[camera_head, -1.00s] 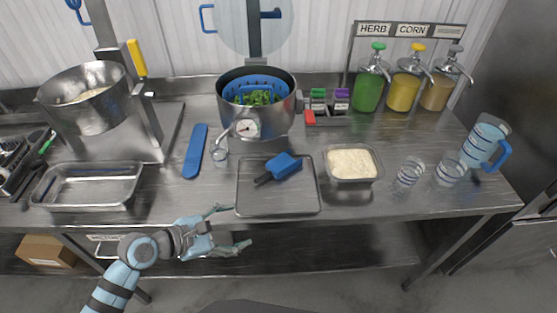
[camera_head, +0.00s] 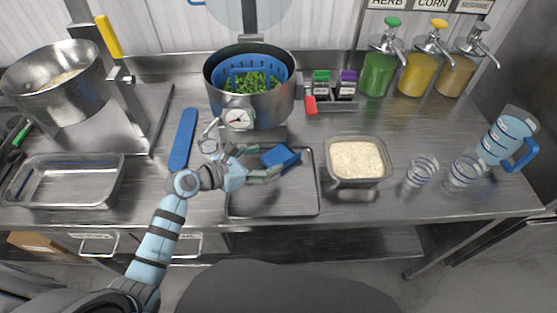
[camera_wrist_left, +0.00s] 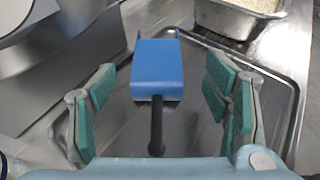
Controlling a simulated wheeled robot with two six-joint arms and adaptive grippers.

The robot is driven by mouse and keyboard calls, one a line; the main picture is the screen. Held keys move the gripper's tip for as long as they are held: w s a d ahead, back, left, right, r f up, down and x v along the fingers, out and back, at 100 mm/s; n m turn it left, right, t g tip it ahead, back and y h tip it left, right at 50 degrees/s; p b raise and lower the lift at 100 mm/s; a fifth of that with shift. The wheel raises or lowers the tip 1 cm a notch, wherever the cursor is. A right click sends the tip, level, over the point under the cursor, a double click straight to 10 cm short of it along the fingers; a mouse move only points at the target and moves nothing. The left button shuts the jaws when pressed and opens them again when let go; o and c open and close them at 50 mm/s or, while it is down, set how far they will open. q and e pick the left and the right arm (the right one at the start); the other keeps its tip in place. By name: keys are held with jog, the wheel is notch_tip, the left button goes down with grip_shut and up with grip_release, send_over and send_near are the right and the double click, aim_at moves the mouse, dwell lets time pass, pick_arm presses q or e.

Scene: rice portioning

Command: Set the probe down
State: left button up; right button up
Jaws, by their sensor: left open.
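A round white dial (camera_head: 238,118), which looks like the probe's head, shows at the front of the steel pot (camera_head: 275,105). A curved piece beside it reaches toward a small clear cup (camera_head: 208,147); whether it enters the cup is unclear. My left gripper (camera_head: 258,161) is open over the metal tray (camera_head: 312,202). A blue scoop (camera_head: 281,156) with a black handle lies on the tray. In the left wrist view the scoop (camera_wrist_left: 158,68) lies between and beyond the spread green-padded fingers (camera_wrist_left: 162,88), which do not grip it. My right gripper is out of view.
A rice-filled pan (camera_head: 330,178) stands right of the tray, with clear cups (camera_head: 420,172) and a pitcher (camera_head: 507,138) beyond. A blue flat tool (camera_head: 183,138) and an empty steel pan (camera_head: 65,203) are left. Pump bottles (camera_head: 378,72) stand at the back.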

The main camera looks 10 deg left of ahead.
aim_at(275, 158)
pick_arm(q)
jog(key=x, duration=0.3)
jog(key=f+b+x, duration=0.1)
jog(key=x, duration=0.1)
jog(key=shift+w+a, duration=0.15)
jog(key=shift+a, duration=0.1)
jog(key=shift+w+d, duration=0.1)
jog(key=shift+d, duration=0.05)
jog(key=shift+r, duration=0.2)
jog(key=shift+c, duration=0.4)
jog(key=c, duration=1.3)
jog(key=shift+c, duration=0.2)
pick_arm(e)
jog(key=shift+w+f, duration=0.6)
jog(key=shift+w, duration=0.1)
